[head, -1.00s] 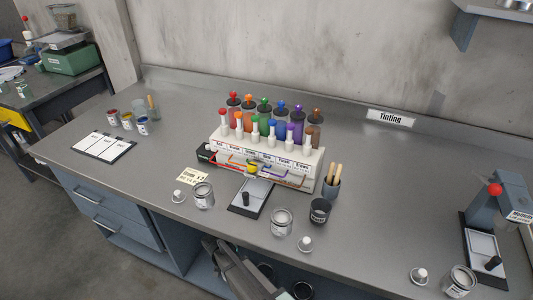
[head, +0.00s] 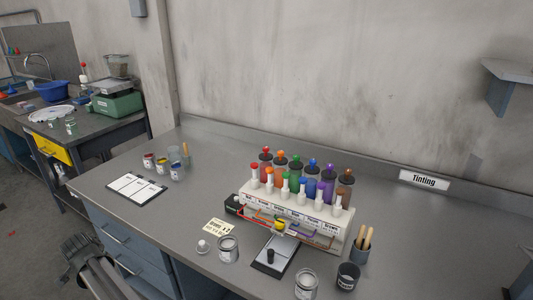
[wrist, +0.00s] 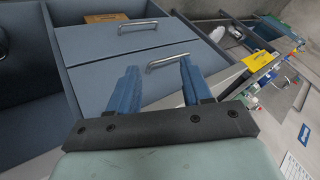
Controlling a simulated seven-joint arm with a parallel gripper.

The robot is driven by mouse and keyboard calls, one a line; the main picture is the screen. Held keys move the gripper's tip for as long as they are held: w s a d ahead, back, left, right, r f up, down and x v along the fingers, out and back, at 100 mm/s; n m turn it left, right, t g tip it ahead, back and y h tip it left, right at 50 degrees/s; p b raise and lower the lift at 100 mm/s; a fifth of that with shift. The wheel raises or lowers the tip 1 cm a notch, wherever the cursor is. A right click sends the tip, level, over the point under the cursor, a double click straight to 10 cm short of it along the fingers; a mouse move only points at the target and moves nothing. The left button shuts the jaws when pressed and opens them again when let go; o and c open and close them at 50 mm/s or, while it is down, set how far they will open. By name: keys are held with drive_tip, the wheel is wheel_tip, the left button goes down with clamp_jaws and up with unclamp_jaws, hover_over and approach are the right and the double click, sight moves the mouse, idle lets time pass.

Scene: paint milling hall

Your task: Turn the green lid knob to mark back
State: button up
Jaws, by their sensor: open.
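The green lid knob (head: 296,159) tops the green canister in the back row of the tinting rack (head: 295,215), between the orange and blue ones. It is small in the head view, and I cannot read its angle or any mark around it. My gripper (wrist: 160,78) is open and empty in the wrist view, its two blue fingers in front of the drawer fronts. In the head view only part of my arm shows at the lower left, well away from the rack. The knob is not seen in the wrist view.
Coloured pumps with white nozzles stand in front of the canisters. A brush cup (head: 359,251), dark tin (head: 347,276), open cans (head: 228,249) and a small scale (head: 275,256) crowd the rack's front. A chart board (head: 136,188) lies left. The bench's right side is mostly clear.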

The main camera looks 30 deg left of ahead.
drive_tip(key=w+r+m, duration=0.2)
drive_tip(key=w+r, duration=0.2)
drive_tip(key=r, duration=0.6)
drive_tip(key=w+d+r+m+h, duration=0.1)
drive_tip(key=w+d+r+m, duration=0.15)
drive_tip(key=w, duration=0.45)
drive_tip(key=w+d+r+m, duration=0.2)
drive_tip(key=w+d+r, duration=0.1)
drive_tip(key=w, duration=0.3)
drive_tip(key=m+g+h, duration=0.2)
drive_tip(key=m+g, duration=0.2)
drive_tip(key=m, duration=0.9)
approach(297, 156)
drive_tip(key=shift+n, duration=0.25)
drive_tip(key=x, duration=0.8)
drive_tip(key=shift+a+f, duration=0.15)
drive_tip(key=shift+f, duration=0.15)
clamp_jaws()
